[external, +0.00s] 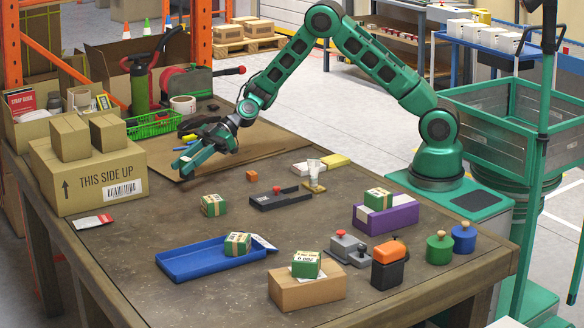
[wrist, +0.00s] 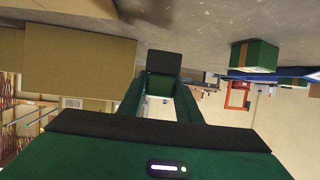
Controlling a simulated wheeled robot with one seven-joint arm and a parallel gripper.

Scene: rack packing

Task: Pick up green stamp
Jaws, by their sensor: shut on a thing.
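A green round piece with a wooden knob (external: 439,247), shaped like a hand stamp, stands upright at the table's right front. My gripper (external: 186,166) is far from it, over the left back of the table near the brown mat. In the wrist view my fingers (wrist: 161,88) close toward each other on a small dark green and black thing (wrist: 164,64). Its full shape is hidden, and I cannot tell if it is a stamp.
A blue knobbed piece (external: 464,239) stands beside the green one. An orange and black stamp (external: 389,265), a purple box (external: 386,217), a blue tray (external: 190,265) and a big carton (external: 70,180) stand around. The table middle has free room.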

